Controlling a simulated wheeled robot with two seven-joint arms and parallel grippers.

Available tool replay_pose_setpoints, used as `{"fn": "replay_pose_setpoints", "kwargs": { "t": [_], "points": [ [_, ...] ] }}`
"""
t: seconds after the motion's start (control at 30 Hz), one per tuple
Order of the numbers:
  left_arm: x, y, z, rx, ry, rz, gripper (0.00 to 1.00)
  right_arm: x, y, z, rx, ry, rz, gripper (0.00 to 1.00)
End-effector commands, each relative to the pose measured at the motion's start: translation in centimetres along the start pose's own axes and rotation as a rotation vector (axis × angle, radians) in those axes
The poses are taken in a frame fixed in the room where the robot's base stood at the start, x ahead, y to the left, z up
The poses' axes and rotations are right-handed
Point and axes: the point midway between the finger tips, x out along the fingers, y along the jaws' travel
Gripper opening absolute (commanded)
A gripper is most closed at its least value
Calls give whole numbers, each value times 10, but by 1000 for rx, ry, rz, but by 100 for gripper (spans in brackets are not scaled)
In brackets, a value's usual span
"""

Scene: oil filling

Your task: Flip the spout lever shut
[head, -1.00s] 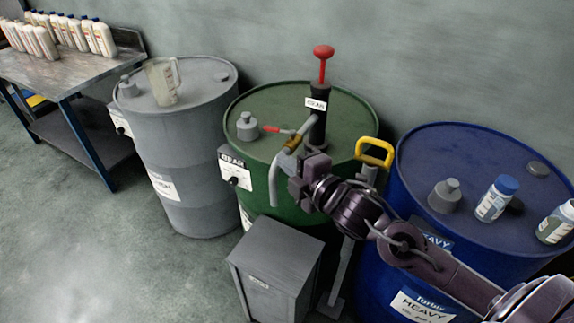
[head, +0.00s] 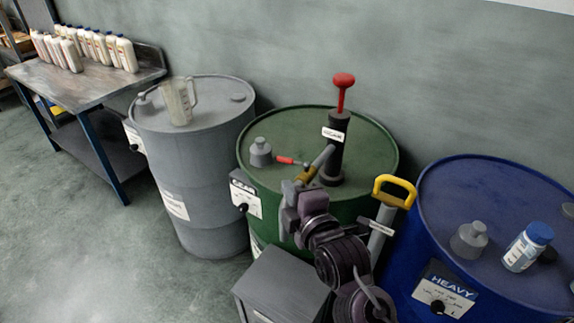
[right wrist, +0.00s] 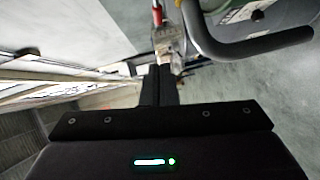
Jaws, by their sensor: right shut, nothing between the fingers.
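The spout lever (head: 287,160) is a short red handle. It points left from the brass-coloured valve on the spout pipe (head: 323,160) of the black hand pump (head: 336,147), which stands on the green drum. My right gripper (head: 290,190) is in front of the spout, below the lever in the head view. Its fingers are shut and empty. In the right wrist view the shut fingertips (right wrist: 161,70) point at a pale, blurred part, with a red piece beyond it. A grey curved pipe (right wrist: 245,50) is to their right. I cannot tell whether the gripper touches the lever. My left gripper is not in view.
The green drum (head: 270,130) stands between a grey drum (head: 200,110) with a clear jug (head: 178,100) and a blue drum (head: 450,200) with a bottle (head: 528,246). A grey box (head: 283,280) stands in front. A yellow handle (head: 394,190) is at right.

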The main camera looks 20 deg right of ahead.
Motion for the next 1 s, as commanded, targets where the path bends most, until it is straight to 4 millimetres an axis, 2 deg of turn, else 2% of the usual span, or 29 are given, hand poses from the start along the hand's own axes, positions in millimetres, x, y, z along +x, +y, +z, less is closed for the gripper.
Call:
{"fn": "replay_pose_setpoints", "kwargs": {
  "t": [0.03, 0.2, 0.27, 0.4, 0.6, 1.0],
  "points": [
    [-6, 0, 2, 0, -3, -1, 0, 12, 5, 0, 2, -1, 3, 0],
    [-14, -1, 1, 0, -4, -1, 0, 49, 4, 0, 2, -1, 2, 0],
    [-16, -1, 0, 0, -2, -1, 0, 60, 4, 0, 4, 0, 2, 0],
    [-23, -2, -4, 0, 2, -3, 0, 74, 3, 17, 1, -2, 0, 0],
    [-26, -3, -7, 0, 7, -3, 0, 84, 1, 27, 2, -1, 1, 0],
    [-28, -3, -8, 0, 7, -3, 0, 86, 1, 29, -1, 1, 1, 0]
  ]
}}
